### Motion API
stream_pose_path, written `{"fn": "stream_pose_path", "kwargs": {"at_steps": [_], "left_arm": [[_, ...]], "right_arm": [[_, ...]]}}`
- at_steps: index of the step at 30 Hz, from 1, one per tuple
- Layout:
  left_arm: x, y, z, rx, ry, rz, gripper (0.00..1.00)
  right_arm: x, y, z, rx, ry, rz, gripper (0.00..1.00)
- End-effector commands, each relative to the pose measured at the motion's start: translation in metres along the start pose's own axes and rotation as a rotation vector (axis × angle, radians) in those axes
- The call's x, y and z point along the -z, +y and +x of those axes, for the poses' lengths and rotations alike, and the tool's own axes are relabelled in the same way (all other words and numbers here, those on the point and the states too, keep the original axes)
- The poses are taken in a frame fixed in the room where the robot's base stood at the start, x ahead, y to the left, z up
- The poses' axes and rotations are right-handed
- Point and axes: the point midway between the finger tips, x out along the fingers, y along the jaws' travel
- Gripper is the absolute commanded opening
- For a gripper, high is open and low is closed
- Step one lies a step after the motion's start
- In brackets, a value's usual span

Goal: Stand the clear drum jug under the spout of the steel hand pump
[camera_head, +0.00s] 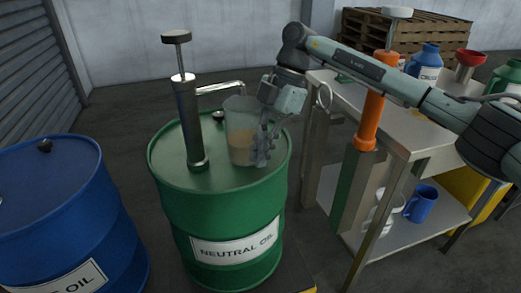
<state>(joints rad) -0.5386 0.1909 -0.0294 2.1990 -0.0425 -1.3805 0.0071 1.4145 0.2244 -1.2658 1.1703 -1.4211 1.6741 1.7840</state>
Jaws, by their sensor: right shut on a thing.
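The clear drum jug (238,115) is upright over the green drum's lid, with something amber showing in its lower half. My right gripper (263,150) is shut on the jug from its right side. The steel hand pump (188,125) stands upright on the lid, left of the jug. Its spout (220,88) bends right and its end appears right above the jug's mouth. I cannot tell whether the jug's base touches the lid, or how the spout lines up in depth. My left gripper is not in view.
The green drum (222,210) is labelled neutral oil. A blue drum (60,215) stands at the left. Pallets (405,30) stand behind.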

Motion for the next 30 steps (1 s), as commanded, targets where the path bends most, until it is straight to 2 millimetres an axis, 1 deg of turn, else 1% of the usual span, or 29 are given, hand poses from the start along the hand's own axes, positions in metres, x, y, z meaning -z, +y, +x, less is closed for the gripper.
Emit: {"fn": "stream_pose_path", "kwargs": {"at_steps": [4,11,12,17,26,29,30], "left_arm": [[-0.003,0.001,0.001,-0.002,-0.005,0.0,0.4],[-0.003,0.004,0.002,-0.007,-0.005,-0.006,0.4],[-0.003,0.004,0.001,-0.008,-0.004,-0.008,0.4],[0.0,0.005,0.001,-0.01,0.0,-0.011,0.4],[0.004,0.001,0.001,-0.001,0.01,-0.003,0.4],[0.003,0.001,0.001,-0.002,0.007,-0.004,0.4],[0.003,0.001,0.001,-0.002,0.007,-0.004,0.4]], "right_arm": [[-0.001,0.0,0.002,-0.002,0.0,-0.001,0.0],[-0.002,0.0,0.005,-0.002,0.0,-0.001,0.0],[-0.002,0.0,0.004,-0.002,0.0,-0.001,0.13],[-0.002,0.0,0.005,-0.001,0.0,-0.001,0.33],[-0.003,0.0,0.005,0.001,-0.001,0.001,0.33],[-0.003,0.0,-0.003,-0.001,-0.002,0.001,0.33],[-0.003,0.0,-0.009,-0.002,-0.002,0.001,0.33]]}}
